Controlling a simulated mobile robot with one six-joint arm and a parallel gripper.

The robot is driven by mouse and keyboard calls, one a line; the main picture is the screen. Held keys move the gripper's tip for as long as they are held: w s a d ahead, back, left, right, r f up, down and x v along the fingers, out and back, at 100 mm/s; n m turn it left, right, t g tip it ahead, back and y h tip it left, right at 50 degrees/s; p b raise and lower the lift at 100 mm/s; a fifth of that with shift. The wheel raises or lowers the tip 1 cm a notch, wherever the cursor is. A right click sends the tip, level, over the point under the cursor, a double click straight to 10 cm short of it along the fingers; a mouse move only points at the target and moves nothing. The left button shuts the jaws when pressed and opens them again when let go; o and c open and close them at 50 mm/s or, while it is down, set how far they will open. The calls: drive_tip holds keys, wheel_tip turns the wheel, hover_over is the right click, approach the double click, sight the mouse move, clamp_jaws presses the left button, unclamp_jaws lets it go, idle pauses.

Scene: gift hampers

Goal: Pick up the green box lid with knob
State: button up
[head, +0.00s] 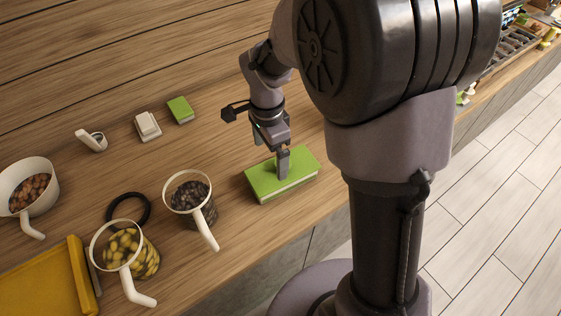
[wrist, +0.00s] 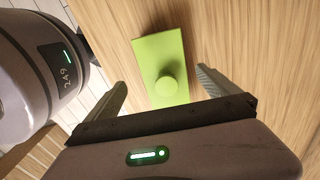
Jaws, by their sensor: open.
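The green box lid with a knob (head: 262,185) lies on the wooden counter near its front edge. It is a flat green rectangle with a pale layer along its side under the top. In the wrist view the lid (wrist: 151,47) shows from above, with its round green knob (wrist: 166,88) near the close end. My gripper (head: 283,165) is over the lid and hides the knob in the head view. In the wrist view my gripper (wrist: 162,77) is open, with one finger on each side of the knob. I cannot tell how high the fingertips are above the lid.
A smaller green block (head: 180,109), a white stacked item (head: 147,126) and a white scoop-like item (head: 91,140) lie behind left. Handled containers of dark (head: 188,196), yellow (head: 128,252) and brown pieces (head: 29,192), a black ring (head: 144,201) and a yellow tray (head: 45,280) are left.

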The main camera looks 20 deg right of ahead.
sight(272, 174)
drive_tip(key=f+b, duration=0.1)
drive_tip(key=f, duration=0.2)
drive_tip(key=f+b, duration=0.1)
drive_tip(key=f, duration=0.4)
drive_tip(key=shift+w+d+f+b, duration=0.15)
drive_tip(key=shift+w+f+b, duration=0.15)
drive_tip(key=shift+f+b, duration=0.1)
drive_tip(key=shift+r, duration=0.15)
drive_tip(key=shift+c, duration=0.7)
drive_tip(key=c, duration=1)
drive_tip(key=shift+r, duration=0.1)
